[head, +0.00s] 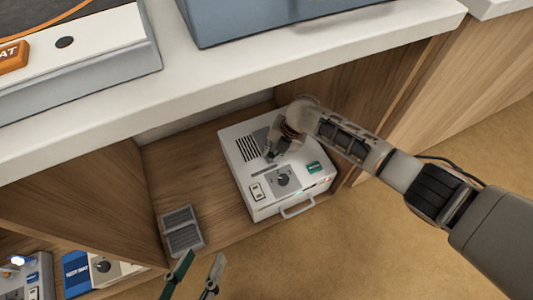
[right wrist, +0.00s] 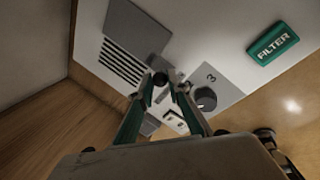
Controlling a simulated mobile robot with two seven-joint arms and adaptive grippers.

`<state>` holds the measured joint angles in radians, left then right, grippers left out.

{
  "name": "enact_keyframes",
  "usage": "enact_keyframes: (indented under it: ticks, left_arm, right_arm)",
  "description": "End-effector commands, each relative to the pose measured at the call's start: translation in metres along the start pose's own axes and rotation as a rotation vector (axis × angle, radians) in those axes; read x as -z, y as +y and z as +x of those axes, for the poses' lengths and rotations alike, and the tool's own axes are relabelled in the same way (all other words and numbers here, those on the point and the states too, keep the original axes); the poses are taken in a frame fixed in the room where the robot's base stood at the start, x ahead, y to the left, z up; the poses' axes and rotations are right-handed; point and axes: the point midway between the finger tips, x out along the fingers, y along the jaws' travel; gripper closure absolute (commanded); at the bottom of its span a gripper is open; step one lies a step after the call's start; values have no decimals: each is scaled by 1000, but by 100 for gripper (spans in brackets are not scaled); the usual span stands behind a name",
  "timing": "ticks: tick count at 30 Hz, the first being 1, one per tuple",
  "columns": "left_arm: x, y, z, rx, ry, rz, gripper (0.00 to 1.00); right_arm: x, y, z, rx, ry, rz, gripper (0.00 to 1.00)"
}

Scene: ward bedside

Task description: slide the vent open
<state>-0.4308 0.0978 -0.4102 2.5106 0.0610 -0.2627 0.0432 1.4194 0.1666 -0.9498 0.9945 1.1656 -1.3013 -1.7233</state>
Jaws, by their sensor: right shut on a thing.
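The vent (head: 247,148) is a set of dark slots in the top of a white box-shaped device (head: 240,183) inside the wooden cabinet. A grey plate (right wrist: 135,28) lies beside the slots (right wrist: 122,63) in the right wrist view. My right gripper (head: 271,156) reaches down onto the device's top, next to the slots. In the right wrist view its fingertips (right wrist: 160,84) are shut on a small dark knob (right wrist: 160,78); the knob's base is partly hidden. My left gripper (head: 206,256) is open and empty at the bottom of the head view, apart from the device.
The device also has a dial (head: 283,180), a green FILTER button (head: 314,167), a rocker switch (head: 257,191) and a front handle (head: 297,208). A grey slatted block (head: 182,231) lies to its left. The white counter (head: 230,90) overhangs the compartment, with wooden side walls.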

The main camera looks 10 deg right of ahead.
Motion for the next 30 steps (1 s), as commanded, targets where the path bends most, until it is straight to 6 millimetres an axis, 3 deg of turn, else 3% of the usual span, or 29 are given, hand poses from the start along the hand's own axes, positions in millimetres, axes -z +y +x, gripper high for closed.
enact_keyframes:
  ticks: [4,5,6,7,20,26,30]
  left_arm:
    - [0,1,0,-1,0,0,60]
    - [0,1,0,-2,0,-1,60]
    - [0,1,0,-2,0,-1,60]
    - [0,1,0,-2,0,-1,60]
    - [-2,3,-1,-2,-5,-6,60]
    - [-1,2,0,-2,-3,-5,60]
    - [-1,2,0,-2,-2,-4,60]
  right_arm:
    - [-4,-4,-1,7,-7,1,100]
    - [-4,-4,-1,7,-7,1,81]
    - [-5,-4,-1,8,-7,1,70]
    - [-5,-4,-1,7,-7,1,66]
    - [-3,-2,-4,4,-4,0,66]
    - [-3,-3,-27,3,-6,-1,66]
    - [-4,-2,-54,3,-7,-2,66]
